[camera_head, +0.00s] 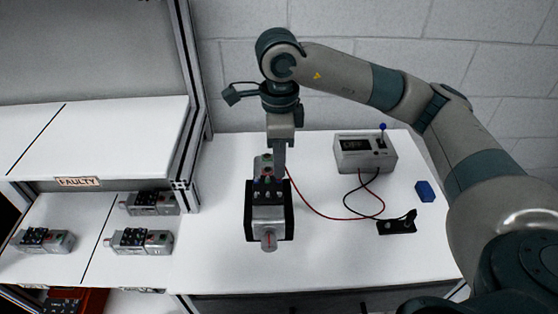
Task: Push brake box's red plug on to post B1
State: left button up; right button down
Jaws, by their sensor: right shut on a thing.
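The brake box (350,162), grey with a dark display and a blue-knobbed lever, stands at the back right of the white table. A red lead (318,212) runs from it in a loop to my right gripper (279,170). My right gripper is shut, with the red plug at its fingertips; the plug itself is too small to make out. The gripper points down, just above or at the back of a servo motor (268,216) standing in a black cradle (250,222). The motor's dark terminal block (267,188) carries small posts; labels are unreadable, and contact cannot be told. My left gripper is out of view.
A black lead (352,197) runs from the box toward a black holder (397,227). A blue block (425,191) lies at the right. Several motors, one of them here (140,241), lie on the left shelf by the FAULTY label (77,182). The table front is clear.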

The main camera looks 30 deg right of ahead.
jog(key=shift+b, duration=0.3)
jog(key=shift+f, duration=0.2)
dwell(0.8)
jog(key=c, duration=1.7)
grip_release()
jog(key=shift+r, duration=0.2)
jog(key=shift+r+p, duration=1.2)
jog(key=shift+r, duration=2.15)
